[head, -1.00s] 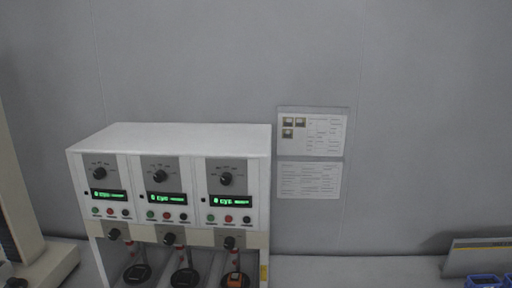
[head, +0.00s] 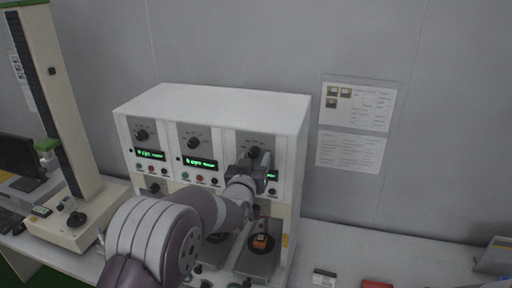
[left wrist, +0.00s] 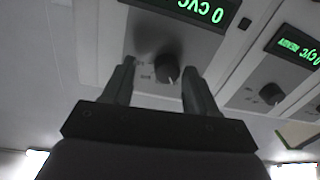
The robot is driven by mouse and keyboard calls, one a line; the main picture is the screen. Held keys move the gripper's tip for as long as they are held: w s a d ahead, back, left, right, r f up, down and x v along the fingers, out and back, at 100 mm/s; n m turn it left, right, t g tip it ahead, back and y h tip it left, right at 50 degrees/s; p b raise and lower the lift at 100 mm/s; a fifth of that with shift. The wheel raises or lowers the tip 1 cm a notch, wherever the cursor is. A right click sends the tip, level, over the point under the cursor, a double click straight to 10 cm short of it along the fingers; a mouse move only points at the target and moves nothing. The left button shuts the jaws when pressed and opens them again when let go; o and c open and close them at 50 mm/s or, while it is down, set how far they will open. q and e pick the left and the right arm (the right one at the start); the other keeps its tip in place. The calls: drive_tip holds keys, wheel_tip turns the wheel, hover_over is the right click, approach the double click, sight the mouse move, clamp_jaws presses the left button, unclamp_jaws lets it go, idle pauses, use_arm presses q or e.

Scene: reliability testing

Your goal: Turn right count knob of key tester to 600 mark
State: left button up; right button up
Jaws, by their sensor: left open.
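The white key tester (head: 215,100) stands against the wall with three panels side by side. Its right count knob (head: 254,151), black and round, is at the top of the right panel, partly hidden by my left gripper (head: 256,163). The left wrist view, turned upside down, shows a black knob (left wrist: 168,68) with a pale pointer line. The open fingers of my left gripper (left wrist: 160,88) lie on either side of it in the picture, with gaps; contact cannot be told. The mark it points to is unreadable. My right gripper is not in view.
The middle count knob (head: 193,143) and left count knob (head: 141,135) sit beside it above green displays. An orange block (head: 261,241) lies below the right panel. A tall testing machine (head: 50,100) stands left. Posted sheets (head: 352,128) hang on the right wall.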

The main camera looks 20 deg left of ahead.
use_arm(q)
drive_tip(key=shift+w+a, duration=0.2)
drive_tip(key=shift+w, duration=0.25)
drive_tip(key=shift+a, duration=0.3)
drive_tip(key=shift+s+a, duration=0.1)
drive_tip(key=shift+a, duration=0.15)
drive_tip(key=shift+d, duration=0.35)
drive_tip(key=c, duration=0.8)
drive_tip(key=shift+a, duration=0.1)
drive_tip(key=shift+c, duration=1.3)
drive_tip(key=shift+f+b, duration=0.15)
drive_tip(key=shift+b, duration=0.3)
drive_tip(key=m+b, duration=0.5)
drive_tip(key=b, duration=0.3)
drive_tip(key=shift+f, duration=0.15)
drive_tip(key=shift+r+m+b, duration=0.15)
drive_tip(key=shift+m+b, duration=0.6)
drive_tip(key=shift+r+m+b, duration=0.15)
drive_tip(key=shift+m+b, duration=0.6)
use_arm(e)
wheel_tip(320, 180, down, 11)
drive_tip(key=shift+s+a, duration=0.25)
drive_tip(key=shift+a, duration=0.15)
